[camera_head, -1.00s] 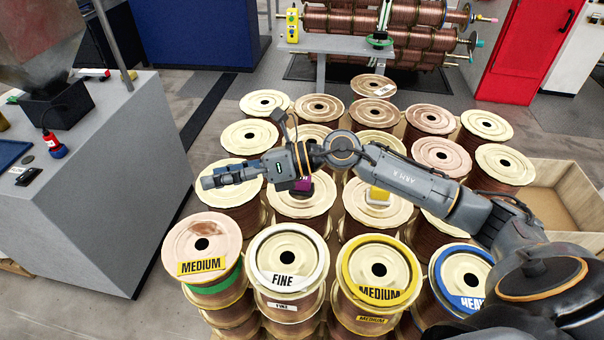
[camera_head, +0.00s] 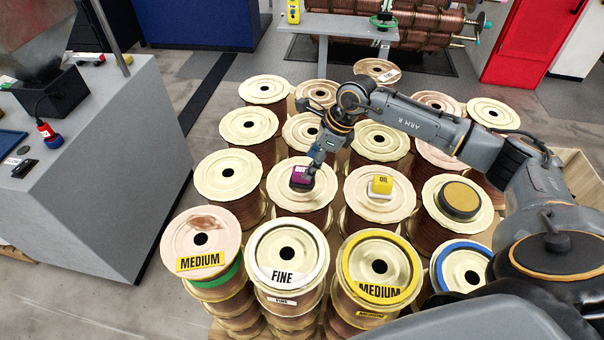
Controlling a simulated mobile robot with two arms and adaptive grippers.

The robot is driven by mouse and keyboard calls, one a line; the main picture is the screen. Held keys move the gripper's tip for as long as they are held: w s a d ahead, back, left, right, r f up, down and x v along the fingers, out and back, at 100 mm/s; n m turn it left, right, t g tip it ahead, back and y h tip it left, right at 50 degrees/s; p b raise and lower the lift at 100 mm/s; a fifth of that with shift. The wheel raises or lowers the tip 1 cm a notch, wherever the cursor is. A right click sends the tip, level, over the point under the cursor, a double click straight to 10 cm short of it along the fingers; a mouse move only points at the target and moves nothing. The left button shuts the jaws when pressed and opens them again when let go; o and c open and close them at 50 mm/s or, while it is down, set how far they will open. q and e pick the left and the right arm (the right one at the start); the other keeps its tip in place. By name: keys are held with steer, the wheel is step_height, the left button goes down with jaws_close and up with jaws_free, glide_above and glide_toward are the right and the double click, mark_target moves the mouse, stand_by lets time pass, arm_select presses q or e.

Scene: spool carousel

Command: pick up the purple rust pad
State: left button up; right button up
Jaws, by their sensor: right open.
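The purple rust pad (camera_head: 300,170), with a dark lower part, sits on top of a cream spool (camera_head: 284,193) in the middle of the spool group. My right gripper (camera_head: 314,172) points down at the pad from above right, its fingers very close to the pad's right side. I cannot tell whether they touch it. The fingers are small and partly overlap the pad. My left gripper is not in view.
A yellow oil pad (camera_head: 381,185) sits on the spool just right. A dark round tin with a tan lid (camera_head: 459,198) sits on another spool. Labelled spools (camera_head: 287,275) stand in front. A grey cabinet (camera_head: 110,180) stands left.

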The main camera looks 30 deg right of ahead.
mark_target(303, 169)
steer(key=p+x, duration=0.1)
steer(key=x, duration=0.1)
steer(key=w+p+x, duration=0.1)
steer(key=x, duration=0.2)
steer(key=shift+f, duration=0.1)
steer(key=shift+a+f, duration=0.15)
steer(key=shift+f, duration=0.1)
jaws_close()
